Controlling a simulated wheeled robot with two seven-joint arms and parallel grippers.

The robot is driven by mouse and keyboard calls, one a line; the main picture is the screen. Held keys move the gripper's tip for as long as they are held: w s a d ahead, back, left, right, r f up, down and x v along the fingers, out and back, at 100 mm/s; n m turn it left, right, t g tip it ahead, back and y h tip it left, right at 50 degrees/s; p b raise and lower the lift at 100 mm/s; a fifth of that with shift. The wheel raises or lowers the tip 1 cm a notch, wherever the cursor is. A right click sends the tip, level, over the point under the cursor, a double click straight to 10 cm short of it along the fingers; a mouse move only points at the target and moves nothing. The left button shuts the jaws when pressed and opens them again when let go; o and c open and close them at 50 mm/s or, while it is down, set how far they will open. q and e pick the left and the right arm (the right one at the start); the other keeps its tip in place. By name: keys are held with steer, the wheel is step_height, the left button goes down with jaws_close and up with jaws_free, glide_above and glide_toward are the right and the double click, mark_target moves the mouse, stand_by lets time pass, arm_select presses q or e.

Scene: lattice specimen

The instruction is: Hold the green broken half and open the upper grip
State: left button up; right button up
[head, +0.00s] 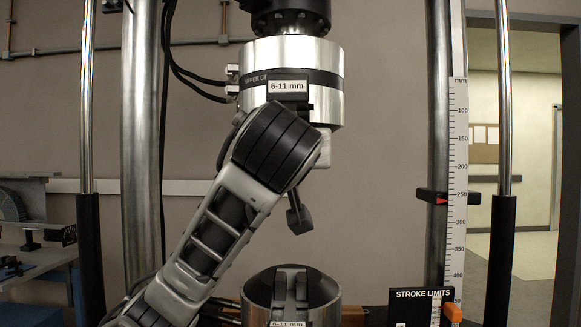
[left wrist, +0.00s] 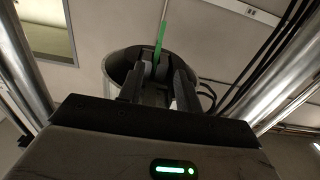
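The green broken half (left wrist: 160,34) shows in the left wrist view as a thin bright strip at the mouth of the upper grip. It is hidden in the head view. The upper grip (head: 262,58) is a silver cylinder with a dark band and a "6-11 mm" label; its round underside also shows in the left wrist view (left wrist: 112,66). My left gripper (left wrist: 159,84) is just below the upper grip. Its two dark fingers stand apart, one on each side of the strip's line, with no clear contact. In the head view my arm hides it. My right gripper is not in view.
The lower grip (head: 322,294) stands below, with its jaws upward. Columns flank the grips. A scale (head: 458,180) and a "STROKE LIMITS" sign (head: 420,294) stand at the right. Black cables run left of the upper grip.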

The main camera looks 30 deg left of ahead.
arm_select(q)
steer(key=p+x, duration=0.2)
steer(key=x, duration=0.8)
steer(key=shift+d, duration=0.15)
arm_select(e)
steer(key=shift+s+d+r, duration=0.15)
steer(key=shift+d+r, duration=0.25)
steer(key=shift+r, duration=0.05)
arm_select(q)
jaws_close()
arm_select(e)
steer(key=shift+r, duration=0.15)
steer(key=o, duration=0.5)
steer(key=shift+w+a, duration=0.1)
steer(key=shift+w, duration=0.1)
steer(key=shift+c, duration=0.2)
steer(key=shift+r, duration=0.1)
